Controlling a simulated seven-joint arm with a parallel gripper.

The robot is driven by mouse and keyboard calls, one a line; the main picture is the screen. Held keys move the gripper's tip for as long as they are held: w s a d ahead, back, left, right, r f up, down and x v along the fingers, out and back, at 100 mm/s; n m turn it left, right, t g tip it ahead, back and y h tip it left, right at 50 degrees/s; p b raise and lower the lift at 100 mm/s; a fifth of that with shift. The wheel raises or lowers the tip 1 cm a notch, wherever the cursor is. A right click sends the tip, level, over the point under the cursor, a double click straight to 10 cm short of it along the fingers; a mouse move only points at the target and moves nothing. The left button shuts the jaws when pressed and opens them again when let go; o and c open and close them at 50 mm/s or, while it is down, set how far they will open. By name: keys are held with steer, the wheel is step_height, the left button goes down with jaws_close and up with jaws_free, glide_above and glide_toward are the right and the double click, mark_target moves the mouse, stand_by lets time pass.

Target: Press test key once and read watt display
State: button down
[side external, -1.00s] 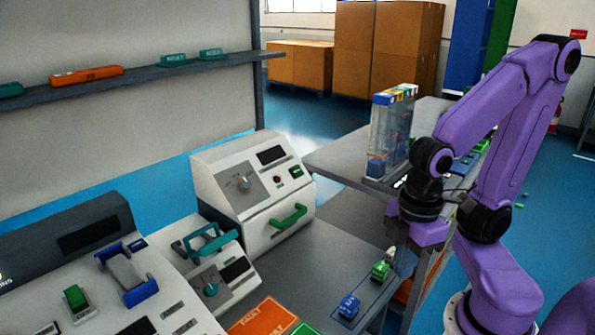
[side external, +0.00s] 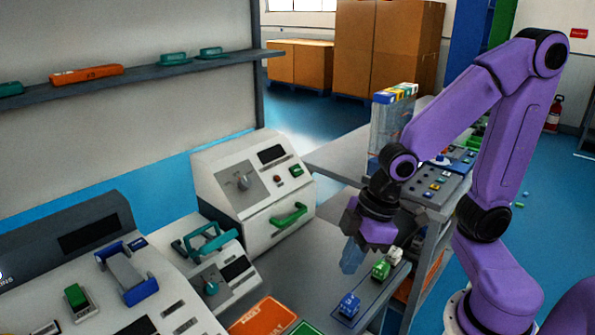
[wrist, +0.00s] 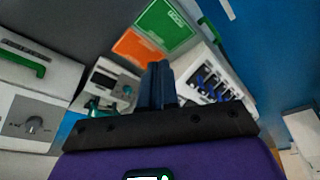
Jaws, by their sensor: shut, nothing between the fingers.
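The front-left console (side external: 150,285) has a long dark display window (side external: 88,235) and a green key (side external: 76,295). A white tester box (side external: 250,190) behind it has a small dark display (side external: 271,155), a green button (side external: 296,170), a red button and a grey knob. I cannot tell which key is the test key, and no reading is legible on either display. My gripper (side external: 352,256) is shut and empty, pointing down above the bench, right of the tester. In the wrist view its closed fingers (wrist: 158,85) stand in front of the panels.
A small unit with a teal handle (side external: 208,238) sits between console and tester. Blue (side external: 348,305) and green (side external: 381,268) blocks lie on a dark strip near the bench's right edge. Orange (side external: 264,316) and green panels lie at the front. A clear case stands behind my arm.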

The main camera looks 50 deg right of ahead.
mark_target(297, 170)
steer(key=w+d+m+t, duration=0.2)
steer(key=w+d+t, duration=0.15)
steer(key=w, duration=0.75)
steer(key=w+d+m+t, duration=0.2)
steer(key=w+d+t, duration=0.15)
steer(key=w, duration=0.75)
steer(key=w+d+r+m+t+h, duration=0.1)
steer(key=w+d+t+h, duration=0.2)
steer(key=d, duration=0.7)
steer(key=w+d+r+m+t+h, duration=0.1)
steer(key=d+t, duration=0.4)
steer(key=d, duration=0.6)
steer(key=w+m+h, duration=0.1)
steer(key=w+h, duration=0.1)
steer(key=shift+h, duration=0.3)
steer(key=shift+w, duration=0.1)
steer(key=shift+w+f, duration=3.05)
steer(key=shift+w, duration=0.05)
